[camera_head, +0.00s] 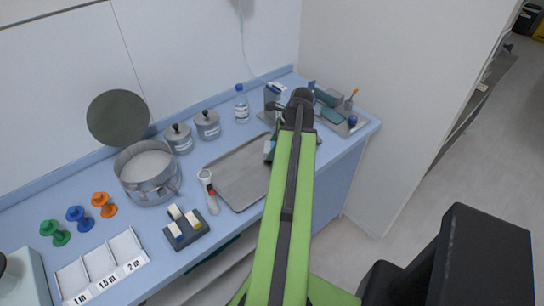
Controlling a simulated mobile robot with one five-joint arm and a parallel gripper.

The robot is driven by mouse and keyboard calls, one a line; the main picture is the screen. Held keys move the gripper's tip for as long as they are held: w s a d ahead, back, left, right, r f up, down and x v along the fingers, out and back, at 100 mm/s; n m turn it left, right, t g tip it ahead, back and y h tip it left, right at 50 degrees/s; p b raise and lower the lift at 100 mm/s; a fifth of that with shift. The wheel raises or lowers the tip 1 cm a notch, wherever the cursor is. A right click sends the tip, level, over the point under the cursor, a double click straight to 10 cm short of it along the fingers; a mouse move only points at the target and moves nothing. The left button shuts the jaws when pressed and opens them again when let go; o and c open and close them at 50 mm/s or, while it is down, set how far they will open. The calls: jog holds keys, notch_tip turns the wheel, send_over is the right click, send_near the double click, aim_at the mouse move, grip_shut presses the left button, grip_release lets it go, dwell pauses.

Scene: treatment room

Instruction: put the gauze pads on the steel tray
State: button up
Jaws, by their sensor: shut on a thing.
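The steel tray (238,178) lies flat on the blue counter in the middle of the view. Its visible surface is bare, and its right side is covered by my green arm. My gripper (270,150) is mostly hidden behind the arm, over the tray's right end; only a small dark and green part shows. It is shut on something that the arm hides. I cannot make out the gauze pads anywhere in view.
A handheld white device (208,190) lies close to the tray's left edge. Two lidded jars (208,125), a bottle (242,106) and a round steel container (147,172) stand behind and left. A cluttered holder (345,119) stands right. A three-slot white tray (100,265) is front left.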

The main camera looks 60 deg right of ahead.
jog(key=shift+f, duration=0.8)
jog(key=shift+r, duration=0.25)
jog(key=shift+f, duration=0.25)
jog(key=o, duration=1.3)
jog(key=shift+r, duration=0.1)
